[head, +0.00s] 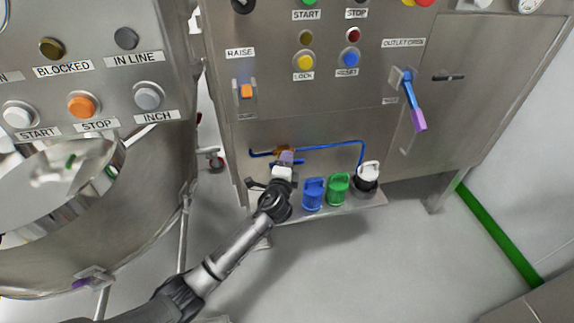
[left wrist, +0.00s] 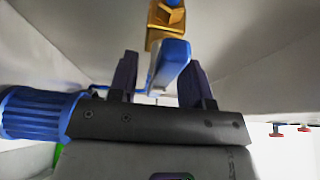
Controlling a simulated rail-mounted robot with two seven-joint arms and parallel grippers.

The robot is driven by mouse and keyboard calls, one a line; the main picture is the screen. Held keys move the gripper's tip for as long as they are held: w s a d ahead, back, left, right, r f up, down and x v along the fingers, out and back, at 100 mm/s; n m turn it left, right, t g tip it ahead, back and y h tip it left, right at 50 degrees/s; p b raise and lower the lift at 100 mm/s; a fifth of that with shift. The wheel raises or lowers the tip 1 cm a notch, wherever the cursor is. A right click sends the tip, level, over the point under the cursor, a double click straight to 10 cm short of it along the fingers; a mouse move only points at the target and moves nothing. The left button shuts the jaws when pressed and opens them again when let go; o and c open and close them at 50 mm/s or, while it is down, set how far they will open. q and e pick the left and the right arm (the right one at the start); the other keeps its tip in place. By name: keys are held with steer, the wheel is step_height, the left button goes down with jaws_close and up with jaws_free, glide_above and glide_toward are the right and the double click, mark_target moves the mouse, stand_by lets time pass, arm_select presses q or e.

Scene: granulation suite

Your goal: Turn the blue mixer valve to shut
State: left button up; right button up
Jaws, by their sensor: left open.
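A brass valve body (head: 283,151) sits on the blue pipe low on the steel cabinet. In the left wrist view the brass body (left wrist: 165,22) is at the top, with a blue and white handle (left wrist: 168,65) pointing toward my gripper. My left gripper (head: 284,164) is at this valve. Its two dark fingers are apart, one on each side of the handle, with a visible gap on at least the right side. Whether either finger touches the handle is hard to tell. In the head view my gripper hides part of the handle. My right gripper is not in view.
A blue canister (head: 313,194), a green one (head: 338,187) and a white-topped one (head: 368,177) stand on a ledge right of my gripper. A blue lever with a purple grip (head: 411,97) sits higher on the cabinet. A steel vessel (head: 90,235) stands at left.

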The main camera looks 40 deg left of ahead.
arm_select(q)
steer(key=shift+c, duration=0.4)
